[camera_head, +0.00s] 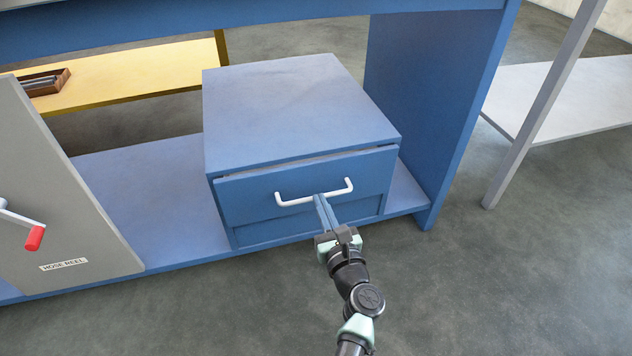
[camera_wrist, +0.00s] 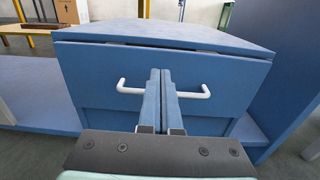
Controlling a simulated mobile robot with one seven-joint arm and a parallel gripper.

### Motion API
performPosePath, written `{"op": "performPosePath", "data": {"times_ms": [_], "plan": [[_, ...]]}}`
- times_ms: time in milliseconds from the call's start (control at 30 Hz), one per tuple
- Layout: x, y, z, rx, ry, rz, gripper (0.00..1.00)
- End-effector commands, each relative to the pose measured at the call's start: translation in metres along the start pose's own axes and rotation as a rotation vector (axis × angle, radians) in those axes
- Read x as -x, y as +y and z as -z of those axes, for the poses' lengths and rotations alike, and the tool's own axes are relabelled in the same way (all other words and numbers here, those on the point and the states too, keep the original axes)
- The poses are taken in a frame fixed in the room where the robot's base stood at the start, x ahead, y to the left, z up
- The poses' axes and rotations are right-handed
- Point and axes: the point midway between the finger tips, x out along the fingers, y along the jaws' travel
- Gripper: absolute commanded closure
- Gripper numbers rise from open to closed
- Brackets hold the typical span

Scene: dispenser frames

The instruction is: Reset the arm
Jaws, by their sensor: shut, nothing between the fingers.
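My gripper (camera_head: 318,197) is shut, its two blue fingers pressed together with nothing between them. In the head view the fingertips overlap the white handle (camera_head: 292,200) of a blue drawer (camera_head: 250,199) near the handle's middle. In the wrist view the shut fingers (camera_wrist: 160,74) point at the drawer front (camera_wrist: 100,67) and hide the middle of the handle (camera_wrist: 128,89). I cannot tell whether the fingertips touch the handle or the drawer front. The drawer sits in a blue cabinet (camera_head: 290,105), with a narrow dark gap along its top edge.
A grey hose reel panel (camera_head: 60,200) with a red-knobbed crank (camera_head: 34,238) stands at the left. A blue upright panel (camera_head: 430,100) stands right of the cabinet. A yellow shelf (camera_head: 140,72) and a grey shelf (camera_head: 570,95) are farther off. The floor in front is clear.

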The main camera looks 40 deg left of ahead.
Motion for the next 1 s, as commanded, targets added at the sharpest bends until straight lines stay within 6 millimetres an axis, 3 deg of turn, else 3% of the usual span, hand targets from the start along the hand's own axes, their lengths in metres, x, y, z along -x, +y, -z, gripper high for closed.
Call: {"op": "performPosePath", "data": {"times_ms": [100,233,567,633,767,1000], "plan": [[0.024,-0.001,-0.004,-0.001,0.002,0.002,1.0],[0.04,0.0,-0.002,-0.001,0.001,0.0,1.0],[0.048,0.0,0.0,0.001,-0.001,0.0,1.0],[0.046,-0.003,-0.009,0.038,-0.004,0.001,1.0],[0.039,-0.017,-0.061,0.288,-0.012,0.01,1.0],[0.043,-0.068,-0.234,1.183,0.03,0.148,1.0]]}}
